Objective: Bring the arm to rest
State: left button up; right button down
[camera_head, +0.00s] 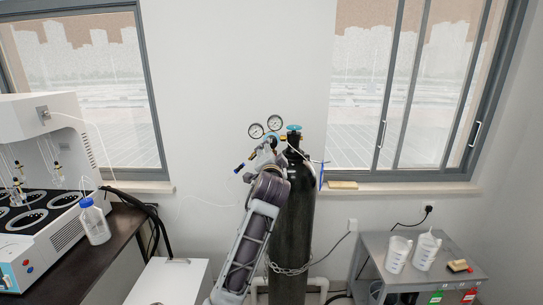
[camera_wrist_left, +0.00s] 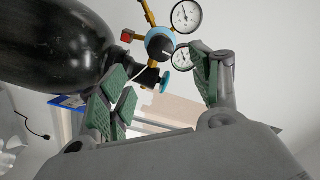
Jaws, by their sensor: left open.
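My left arm rises from the bottom middle of the head view, in front of a tall black gas cylinder (camera_head: 295,220). My left gripper (camera_head: 264,149) is at the regulator height, beside the cylinder's neck. Two round pressure gauges (camera_head: 275,123) show just above it, and a blue valve knob (camera_head: 294,128) tops the cylinder. In the left wrist view the green-padded fingers (camera_wrist_left: 160,88) stand wide apart with nothing clamped between them. The regulator (camera_wrist_left: 160,43) and a teal knob (camera_wrist_left: 165,82) appear in the gap beyond them; contact cannot be told. My right gripper is out of view.
A dark bench (camera_head: 105,255) at left carries the white distiller (camera_head: 65,200) and a blue-capped bottle (camera_head: 94,222). A white box (camera_head: 168,281) stands below. A chain (camera_head: 288,270) crosses the cylinder.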

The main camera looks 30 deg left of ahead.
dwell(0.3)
pick_arm(q)
jog(key=s+d+f+g+h, duration=0.2)
jog(key=s+d+f, duration=0.1)
jog(key=f, duration=0.5)
jog(key=s+d+f+g+h, duration=0.15)
jog(key=s+f, duration=0.25)
jog(key=f, duration=0.5)
jog(key=s+d+f+g+h, duration=0.2)
jog(key=s+d+f, duration=0.15)
jog(key=f, duration=0.45)
jog(key=s+d+f+n+g+h, duration=0.1)
jog(key=s+d+f+g, duration=0.15)
jog(key=s+f, duration=0.35)
jog(key=s+d+f+g+h, duration=0.2)
jog(key=s+d+f, duration=0.2)
jog(key=s, duration=0.5)
jog(key=s+d+f+n+g+h, duration=0.1)
jog(key=s+d+f+g, duration=0.15)
jog(key=s+f, duration=0.6)
jog(key=f, duration=1.4)
jog(key=s+f, duration=0.2)
jog(key=f, duration=1.5)
jog(key=s+a+f+g, duration=0.2)
jog(key=s+a+f, duration=0.1)
jog(key=s+f, duration=1.6)
jog(key=s, duration=0.3)
jog(key=shift+a, duration=0.2)
